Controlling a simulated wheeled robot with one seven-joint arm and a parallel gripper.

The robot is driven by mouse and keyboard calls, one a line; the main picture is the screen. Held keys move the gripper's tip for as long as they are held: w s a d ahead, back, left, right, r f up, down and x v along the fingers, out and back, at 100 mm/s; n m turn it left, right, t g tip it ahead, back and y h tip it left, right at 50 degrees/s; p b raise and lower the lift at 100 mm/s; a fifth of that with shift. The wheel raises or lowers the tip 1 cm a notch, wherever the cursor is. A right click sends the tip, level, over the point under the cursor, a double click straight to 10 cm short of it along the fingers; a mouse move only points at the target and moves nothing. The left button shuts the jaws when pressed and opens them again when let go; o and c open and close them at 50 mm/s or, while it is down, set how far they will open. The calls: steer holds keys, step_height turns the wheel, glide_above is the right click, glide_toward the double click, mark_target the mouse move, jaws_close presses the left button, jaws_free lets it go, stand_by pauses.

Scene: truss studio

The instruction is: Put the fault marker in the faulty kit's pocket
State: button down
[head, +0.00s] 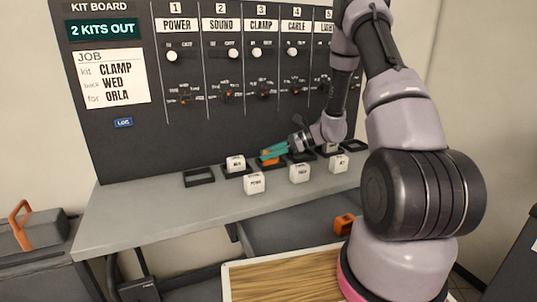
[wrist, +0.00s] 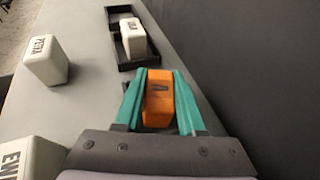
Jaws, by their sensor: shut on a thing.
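The fault marker appears to be the orange block (wrist: 158,100) with a dark mark on its face. My gripper (wrist: 160,95) has its two teal fingers on either side of it, shut on it. In the head view my gripper (head: 272,155) is low over the back of the grey bench, with orange (head: 268,162) showing at its fingertips. I cannot tell whether the block touches the bench. The dark kit board (head: 140,140) stands behind, with columns POWER, SOUND, CLAMP, CABLE and a partly hidden fifth. Small fittings sit under each switch; their lettering is too small to read.
Black trays line the bench (head: 130,222); the leftmost tray (head: 198,178) is empty. A white block (wrist: 133,38) sits in a tray (wrist: 112,12) just beyond my gripper. Loose white blocks stand nearer the front, including one (head: 255,183). A job card (head: 110,78) names CLAMP, WED, ORLA.

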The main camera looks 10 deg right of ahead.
steer(key=shift+f, duration=0.15)
steer(key=c, duration=0.5)
jaws_free()
steer(key=shift+d+r, duration=0.15)
steer(key=shift+r, duration=0.1)
steer(key=v, duration=1.1)
steer(key=shift+d, duration=0.1)
steer(key=shift+s+r, duration=0.15)
steer(key=shift+r, duration=0.15)
steer(key=s+a+r+n+t+h, duration=0.2)
steer(key=s+r+n+h, duration=0.3)
steer(key=s+r+n, duration=0.3)
steer(key=s+a+r+n+t+h, duration=0.2)
steer(key=s+r+n+h, duration=0.4)
steer(key=s+r, duration=1)
steer(key=shift+s+r+n+t, duration=0.3)
steer(key=shift+s+r+n, duration=0.15)
steer(key=shift+n, duration=0.65)
